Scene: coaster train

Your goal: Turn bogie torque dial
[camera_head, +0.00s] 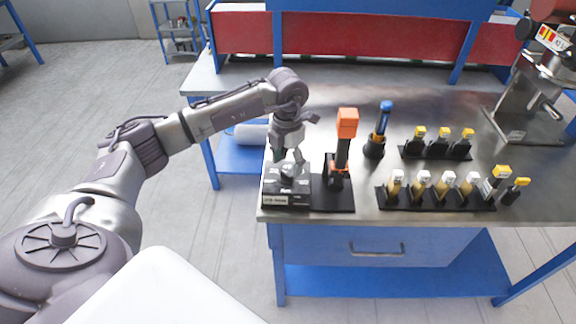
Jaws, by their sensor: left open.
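The torque dial unit (287,197) is a dark box with a pale label on its front, at the front left corner of the metal workbench. A round grey knob (289,170) shows on its top, partly hidden by my fingers. My left gripper (290,160) points down over the knob from above, open, with its fingers close around or beside it. I cannot tell whether the fingers touch the knob. My right gripper is not in view.
An orange-topped tool (345,135) stands in a black base right beside the dial unit. A blue-handled tool (381,125) stands behind it. A press (545,90) stands at the far right.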

